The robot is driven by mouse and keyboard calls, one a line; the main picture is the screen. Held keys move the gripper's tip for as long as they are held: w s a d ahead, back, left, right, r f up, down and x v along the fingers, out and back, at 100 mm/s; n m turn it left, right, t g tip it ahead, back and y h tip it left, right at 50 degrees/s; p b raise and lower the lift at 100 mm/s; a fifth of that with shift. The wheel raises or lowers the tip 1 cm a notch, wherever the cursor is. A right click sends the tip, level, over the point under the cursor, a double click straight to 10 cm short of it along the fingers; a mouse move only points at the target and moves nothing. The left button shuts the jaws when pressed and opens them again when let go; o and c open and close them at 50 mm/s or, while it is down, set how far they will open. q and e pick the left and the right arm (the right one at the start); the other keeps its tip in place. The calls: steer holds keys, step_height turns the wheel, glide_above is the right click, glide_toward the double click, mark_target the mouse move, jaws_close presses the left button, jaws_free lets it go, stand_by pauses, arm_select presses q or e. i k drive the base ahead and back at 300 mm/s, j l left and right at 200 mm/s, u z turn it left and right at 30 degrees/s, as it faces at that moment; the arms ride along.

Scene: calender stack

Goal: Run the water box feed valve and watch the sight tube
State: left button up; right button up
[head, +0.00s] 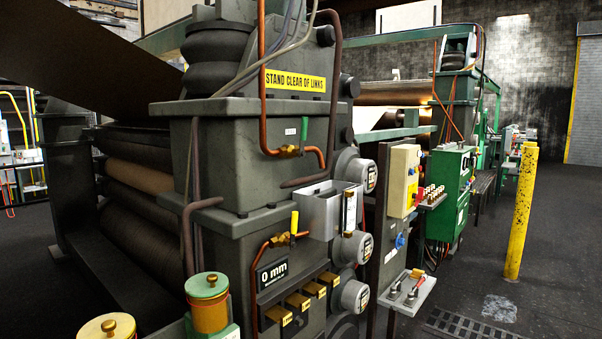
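The open grey metal box (322,208) on the front of the dark machine frame looks like the water box. A narrow upright gauge (350,211) on its right side looks like the sight tube; its level is too small to read. A brass valve with an upright yellow lever (294,222) sits on a copper pipe just left of the box. Another brass valve (288,151) with an upright green lever (304,130) is higher up on a copper pipe. I cannot tell which is the feed valve. Neither of my grippers is in view.
A "0 mm" sign (273,272) is above several yellow-tagged blocks (299,299). Round gauges (355,296) protrude at right. Lidded pots (208,300) stand at lower left. A yellow post (521,212) and floor grate (470,325) are right; the floor between is open.

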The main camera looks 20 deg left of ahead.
mark_target(304, 122)
steer(key=u, duration=0.7)
steer(key=i+l+u, duration=0.1)
steer(key=u, duration=0.4)
steer(key=l+u, duration=0.2)
steer(key=u, duration=0.3)
steer(key=i+l+u, duration=0.1)
steer(key=u, duration=0.4)
steer(key=l+u, duration=0.25)
steer(key=u, duration=0.25)
steer(key=l+u, duration=0.2)
steer(key=u, duration=0.3)
steer(key=k+j, duration=0.05)
